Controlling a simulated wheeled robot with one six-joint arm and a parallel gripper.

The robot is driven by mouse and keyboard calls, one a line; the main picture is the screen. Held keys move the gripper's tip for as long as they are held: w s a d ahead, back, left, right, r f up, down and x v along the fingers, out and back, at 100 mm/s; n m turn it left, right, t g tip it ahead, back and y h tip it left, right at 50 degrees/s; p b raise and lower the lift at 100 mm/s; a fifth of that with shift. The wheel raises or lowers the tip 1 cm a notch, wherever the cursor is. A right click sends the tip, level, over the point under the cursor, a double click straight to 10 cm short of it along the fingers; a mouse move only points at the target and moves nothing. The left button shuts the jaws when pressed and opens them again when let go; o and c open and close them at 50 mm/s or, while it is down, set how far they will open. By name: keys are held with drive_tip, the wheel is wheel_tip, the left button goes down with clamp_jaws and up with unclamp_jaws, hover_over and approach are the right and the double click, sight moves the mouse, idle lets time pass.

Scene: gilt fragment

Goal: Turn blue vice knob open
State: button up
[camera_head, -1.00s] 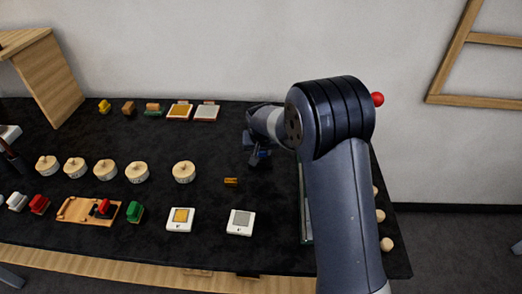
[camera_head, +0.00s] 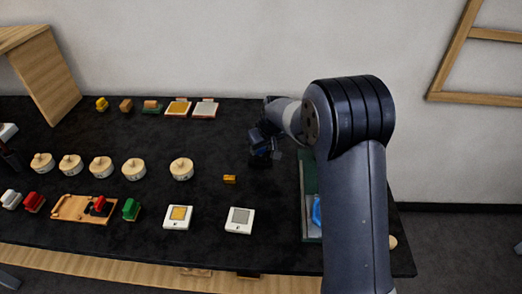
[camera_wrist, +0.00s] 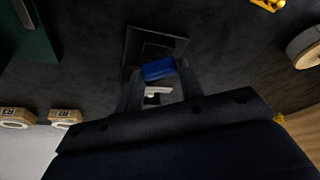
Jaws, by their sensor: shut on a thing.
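The blue vice knob (camera_wrist: 158,69) shows in the wrist view between the two fingers of my gripper (camera_wrist: 160,80), which is shut on it. A dark, square-edged block (camera_wrist: 160,42), probably the vice body, lies just beyond the knob. A small white piece (camera_wrist: 158,91) shows between the fingers nearer the camera. In the head view my gripper (camera_head: 264,146) is over the back right of the black table, and the vice is too dark and covered there to make out. The knob's turn angle cannot be told.
A small yellow block (camera_head: 229,179) lies left of my gripper on the black table (camera_head: 150,245). Several round wooden knobs and two white square pads stand further left and front. A green tray (camera_head: 309,180) with a blue thing (camera_head: 316,211) is partly behind my arm.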

drive_tip(key=n+b, duration=0.1)
drive_tip(key=n+g+y+b, duration=0.1)
drive_tip(key=n, duration=0.1)
drive_tip(key=shift+w+d+f+n+b, duration=0.1)
drive_tip(key=shift+f+n+b, duration=0.05)
drive_tip(key=shift+n+b, duration=0.15)
drive_tip(key=n, duration=0.2)
drive_tip(key=n+g+y+b, duration=0.1)
drive_tip(key=n, duration=0.1)
drive_tip(key=shift+g+b, duration=0.3)
drive_tip(key=shift+n, duration=0.3)
